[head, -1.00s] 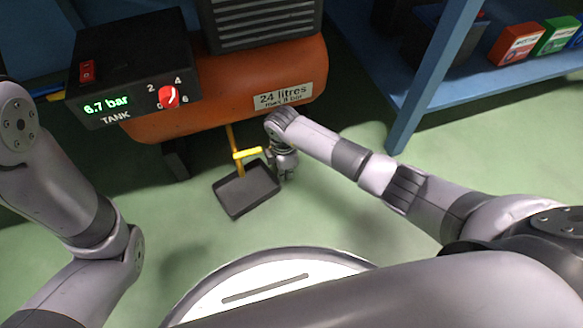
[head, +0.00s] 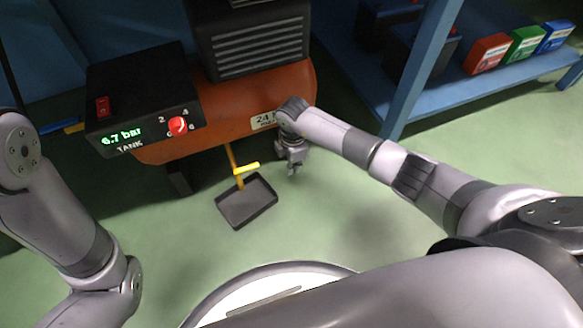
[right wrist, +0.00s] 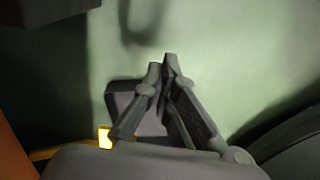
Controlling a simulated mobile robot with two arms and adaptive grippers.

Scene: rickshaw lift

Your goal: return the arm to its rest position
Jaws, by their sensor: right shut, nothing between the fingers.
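My right arm reaches in from the right in the head view. Its gripper (head: 292,168) hangs low in front of the orange tank (head: 225,115), to the right of a yellow lever and a dark tray. In the right wrist view the fingers (right wrist: 168,62) are shut with nothing between them. My left arm shows at the left edge of the head view, but its gripper is out of the picture.
The yellow lever (head: 240,172) stands over the dark tray (head: 246,203) on the green floor. A black control box (head: 140,85) reads 6.7 bar. A blue shelf (head: 480,90) at the right holds red, green and blue boxes. Floor right of the tray is clear.

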